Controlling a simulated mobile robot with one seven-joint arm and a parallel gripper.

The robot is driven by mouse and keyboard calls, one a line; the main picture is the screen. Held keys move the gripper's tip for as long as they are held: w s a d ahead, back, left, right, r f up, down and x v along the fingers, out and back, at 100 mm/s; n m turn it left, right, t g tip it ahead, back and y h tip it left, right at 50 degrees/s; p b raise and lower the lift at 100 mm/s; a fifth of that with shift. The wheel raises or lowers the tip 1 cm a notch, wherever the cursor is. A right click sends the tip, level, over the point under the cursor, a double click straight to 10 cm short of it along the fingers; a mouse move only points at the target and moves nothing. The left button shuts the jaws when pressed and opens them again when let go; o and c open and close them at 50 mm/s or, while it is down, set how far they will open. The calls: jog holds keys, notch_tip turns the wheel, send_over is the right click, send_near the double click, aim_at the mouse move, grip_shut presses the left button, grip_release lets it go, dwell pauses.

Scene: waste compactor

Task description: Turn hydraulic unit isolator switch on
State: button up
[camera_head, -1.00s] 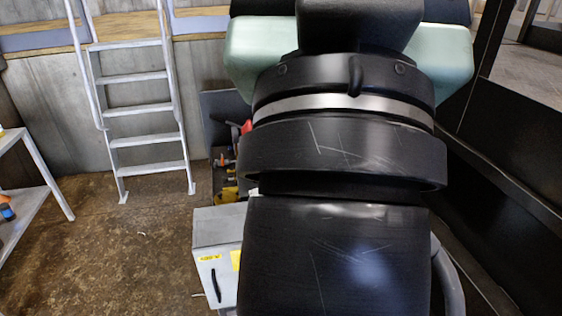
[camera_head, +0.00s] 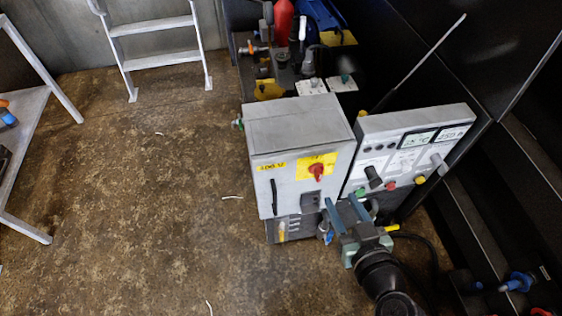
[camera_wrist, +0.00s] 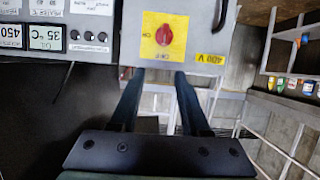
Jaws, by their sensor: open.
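The isolator switch is a red rotary knob (camera_head: 317,170) on a yellow plate (camera_head: 330,160), on the front of a grey cabinet (camera_head: 290,130). In the wrist view, which looks upside down, the knob (camera_wrist: 164,35) lies just beyond the fingertips, with its handle looking vertical. Small marks sit left of it and below it on the plate; they are too blurred to read surely. My gripper (camera_head: 341,202) is open and empty, below and right of the knob in the head view. In the wrist view its two fingers (camera_wrist: 160,76) point at the plate, with the knob apart from them.
A control panel (camera_head: 410,150) with displays and coloured buttons stands close right of the cabinet. A black door handle (camera_head: 273,198) is on the cabinet's left. Hydraulic parts with a red cylinder (camera_head: 284,18) stand behind. A ladder (camera_head: 160,40) and shelf (camera_head: 30,180) are left.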

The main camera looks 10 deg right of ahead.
aim_at(320, 175)
jog(key=x, duration=0.4)
jog(key=f+x, duration=0.1)
jog(key=x, duration=0.7)
jog(key=shift+a+f, duration=0.35)
jog(key=shift+f, duration=0.05)
jog(key=shift+c, duration=0.3)
grip_shut()
